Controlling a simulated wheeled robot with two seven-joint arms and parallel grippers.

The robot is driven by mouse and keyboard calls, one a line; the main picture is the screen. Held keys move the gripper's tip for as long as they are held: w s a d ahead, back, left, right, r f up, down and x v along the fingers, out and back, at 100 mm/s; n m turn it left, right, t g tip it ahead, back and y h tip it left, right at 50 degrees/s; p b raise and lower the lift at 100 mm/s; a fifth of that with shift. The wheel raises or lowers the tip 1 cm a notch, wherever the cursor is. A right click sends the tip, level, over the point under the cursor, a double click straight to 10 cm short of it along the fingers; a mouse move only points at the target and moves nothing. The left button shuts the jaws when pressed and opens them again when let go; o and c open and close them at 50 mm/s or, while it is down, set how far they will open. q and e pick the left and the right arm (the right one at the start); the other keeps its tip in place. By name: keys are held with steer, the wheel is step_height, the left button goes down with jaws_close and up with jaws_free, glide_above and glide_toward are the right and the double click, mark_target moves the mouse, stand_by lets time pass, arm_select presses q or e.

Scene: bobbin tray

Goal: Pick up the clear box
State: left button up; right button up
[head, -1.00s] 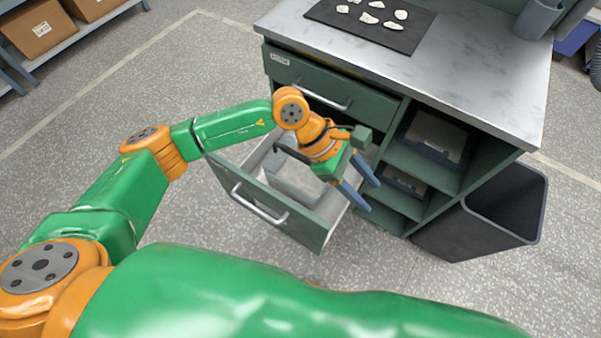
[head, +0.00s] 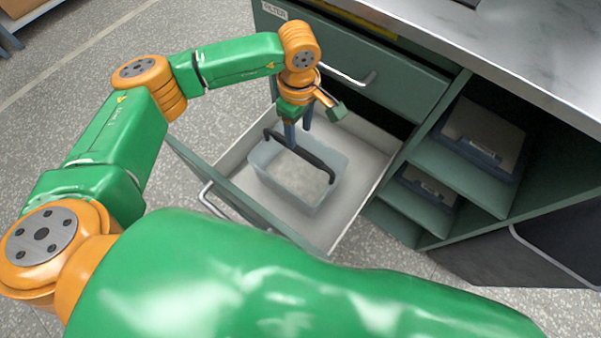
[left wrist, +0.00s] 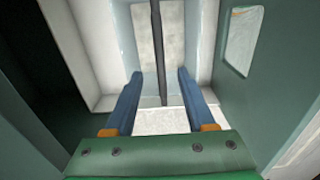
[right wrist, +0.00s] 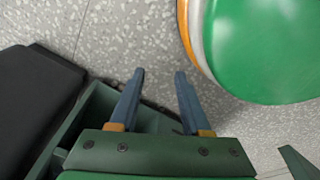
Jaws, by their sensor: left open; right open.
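The clear box (head: 314,197) stands in the open drawer, with a black handle (head: 325,167) arching across its top. It is translucent, with something pale at its bottom. My left gripper (head: 297,138) points down over the handle's back part, its fingers open. In the left wrist view the black handle (left wrist: 158,50) runs between the two blue fingertips of the left gripper (left wrist: 159,75), with a gap on both sides. The box (left wrist: 192,45) shows beyond them. My right gripper (right wrist: 160,75) is open and empty, above the floor; it is not seen in the head view.
A closed drawer with a bar handle (head: 350,76) is just above. Shelves with bins (head: 484,140) lie to the right.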

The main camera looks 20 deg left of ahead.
mark_target(300, 147)
arm_select(q)
steer(key=f+b, duration=0.2)
steer(key=f, duration=0.1)
steer(key=f+b, duration=0.2)
steer(key=f, duration=0.1)
steer(key=shift+w+f, duration=0.2)
steer(key=shift+f, duration=0.2)
step_height(300, 147, down, 6)
steer(key=b, duration=0.1)
steer(key=shift+s+a+f, duration=0.15)
steer(key=shift+a+f, duration=0.05)
steer(key=shift+f, duration=0.05)
jaws_close()
arm_select(e)
steer(key=w+f, duration=0.3)
steer(key=f, duration=0.3)
steer(key=shift+a, duration=0.2)
steer(key=shift+w, duration=0.1)
